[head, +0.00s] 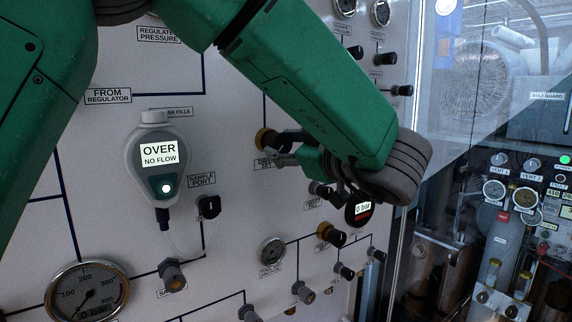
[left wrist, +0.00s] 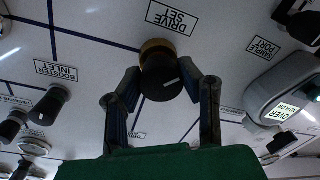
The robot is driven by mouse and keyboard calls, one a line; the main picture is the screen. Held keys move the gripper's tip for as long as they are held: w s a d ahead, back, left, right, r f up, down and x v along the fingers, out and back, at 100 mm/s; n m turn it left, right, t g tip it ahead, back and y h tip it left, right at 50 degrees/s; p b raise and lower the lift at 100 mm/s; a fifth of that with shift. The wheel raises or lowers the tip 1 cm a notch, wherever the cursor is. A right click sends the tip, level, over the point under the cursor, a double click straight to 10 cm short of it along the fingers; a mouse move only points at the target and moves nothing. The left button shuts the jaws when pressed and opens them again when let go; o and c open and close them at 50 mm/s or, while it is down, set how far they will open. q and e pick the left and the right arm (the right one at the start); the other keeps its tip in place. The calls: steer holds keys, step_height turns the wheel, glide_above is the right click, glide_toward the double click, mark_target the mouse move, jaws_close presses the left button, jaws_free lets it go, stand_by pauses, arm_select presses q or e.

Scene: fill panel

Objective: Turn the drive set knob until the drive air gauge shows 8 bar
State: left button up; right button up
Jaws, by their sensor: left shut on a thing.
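The drive set knob (left wrist: 160,78) is black with a brass collar and a white mark, below the upside-down DRIVE SET label (left wrist: 172,17) in the left wrist view. My right gripper is not in view.
A grey analyser (head: 157,160) reading OVER, NO FLOW hangs left of the gripper. A dial gauge (head: 87,292) is at lower left. Another brass-collared knob (head: 331,235) and several small black knobs sit below my arm. A glass door and machinery stand at right.

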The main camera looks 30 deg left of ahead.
arm_select(q)
steer(key=shift+n+b, duration=0.4)
steer(key=shift+n, duration=0.3)
steer(key=o, duration=1.2)
steer(key=shift+a, duration=0.1)
steer(key=v, duration=1.2)
steer(key=shift+w, duration=0.1)
